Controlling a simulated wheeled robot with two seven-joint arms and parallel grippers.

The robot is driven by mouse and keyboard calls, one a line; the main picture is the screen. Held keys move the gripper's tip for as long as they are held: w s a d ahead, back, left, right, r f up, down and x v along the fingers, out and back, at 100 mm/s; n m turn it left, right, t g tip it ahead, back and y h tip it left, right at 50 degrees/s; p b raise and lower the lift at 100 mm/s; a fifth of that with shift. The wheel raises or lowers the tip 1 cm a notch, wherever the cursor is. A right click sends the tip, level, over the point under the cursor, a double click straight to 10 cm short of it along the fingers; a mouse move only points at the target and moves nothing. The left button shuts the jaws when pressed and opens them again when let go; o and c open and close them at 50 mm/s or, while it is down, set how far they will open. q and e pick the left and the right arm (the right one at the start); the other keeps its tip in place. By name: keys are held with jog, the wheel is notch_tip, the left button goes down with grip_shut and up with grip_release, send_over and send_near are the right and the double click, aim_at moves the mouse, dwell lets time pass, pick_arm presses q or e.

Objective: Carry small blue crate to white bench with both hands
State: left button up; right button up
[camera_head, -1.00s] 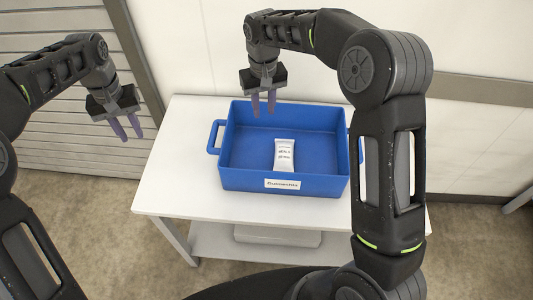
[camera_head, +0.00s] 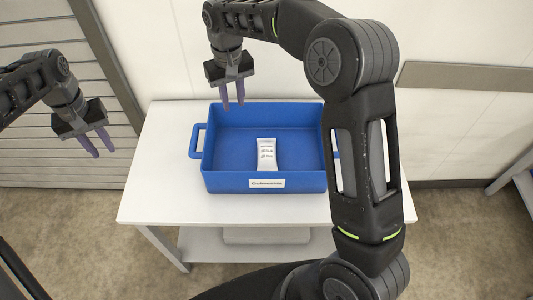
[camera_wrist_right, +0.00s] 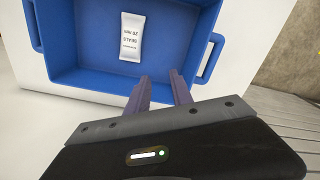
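The small blue crate (camera_head: 225,182) stands upright on a white table (camera_head: 160,165), with a label on its front. Its left handle (camera_head: 196,140) is clear to see; its right handle is mostly hidden behind my right arm. A white packet (camera_head: 267,155) lies inside it. My left gripper (camera_head: 101,150) is open and empty, left of the crate and apart from it. My right gripper (camera_head: 234,104) is open and empty, over the crate's far wall toward the left. In the right wrist view the right gripper (camera_wrist_right: 160,85) points at the crate (camera_wrist_right: 90,78), its fingers apart.
The table's lower shelf (camera_head: 205,245) holds a pale box (camera_head: 265,235). A wall stands close behind the table, with slatted panels (camera_head: 50,130) at the left. Another white surface (camera_head: 518,170) shows at the far right edge. Carpet floor is clear around the table.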

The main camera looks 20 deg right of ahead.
notch_tip(320, 180, up, 9)
jog(key=shift+f, duration=0.2)
dwell(0.7)
